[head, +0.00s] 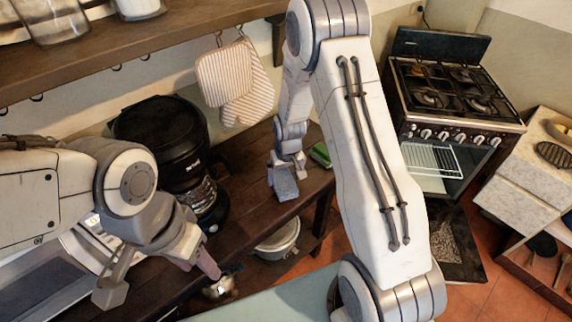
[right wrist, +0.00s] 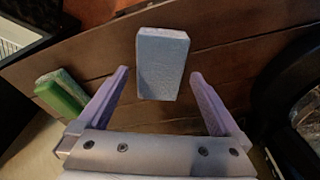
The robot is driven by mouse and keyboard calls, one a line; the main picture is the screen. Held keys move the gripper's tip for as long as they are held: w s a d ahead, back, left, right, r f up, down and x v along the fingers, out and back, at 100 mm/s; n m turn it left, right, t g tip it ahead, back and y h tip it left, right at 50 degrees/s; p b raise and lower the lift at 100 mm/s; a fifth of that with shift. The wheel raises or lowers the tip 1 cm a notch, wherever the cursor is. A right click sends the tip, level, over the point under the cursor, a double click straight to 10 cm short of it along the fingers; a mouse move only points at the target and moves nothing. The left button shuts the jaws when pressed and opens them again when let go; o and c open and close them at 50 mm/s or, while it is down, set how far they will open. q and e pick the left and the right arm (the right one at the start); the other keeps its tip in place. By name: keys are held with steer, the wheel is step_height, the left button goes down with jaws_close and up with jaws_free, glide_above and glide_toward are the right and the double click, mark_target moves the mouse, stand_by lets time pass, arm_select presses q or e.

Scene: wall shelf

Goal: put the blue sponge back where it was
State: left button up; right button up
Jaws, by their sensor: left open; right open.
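The blue sponge (right wrist: 162,62) is a pale blue block on the dark wooden counter. In the right wrist view it lies ahead of and between the open fingers of my right gripper (right wrist: 158,88), with a gap on each side. In the head view the sponge (head: 285,186) shows near the counter's right end, just below my right gripper (head: 287,166). My left gripper (head: 160,277) is open and empty at the lower left, in front of the coffee maker.
A green sponge (right wrist: 62,92) lies on the counter beside the blue one; it also shows in the head view (head: 320,154). A black coffee maker (head: 163,140) stands to the left. A pot (head: 278,242) sits below the counter. Striped oven mitts (head: 236,82) hang above.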

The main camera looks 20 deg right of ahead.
mark_target(286, 187)
step_height(286, 187, up, 8)
steer(key=s+b, duration=0.1)
steer(key=s+a+r+n, duration=0.3)
steer(key=s+a+r, duration=0.5)
steer(key=s+a, duration=0.25)
steer(key=s+a+r+n+g, duration=0.1)
steer(key=s+a+n, duration=0.1)
steer(key=s, duration=0.6)
steer(key=s+a+r+n+y, duration=0.1)
steer(key=s+a+r+n, duration=0.1)
steer(key=s, duration=0.6)
steer(key=shift+s+a+r+n+g, duration=0.3)
steer(key=shift+a+n+g, duration=0.1)
steer(key=shift+a, duration=0.15)
steer(key=shift+c, duration=0.3)
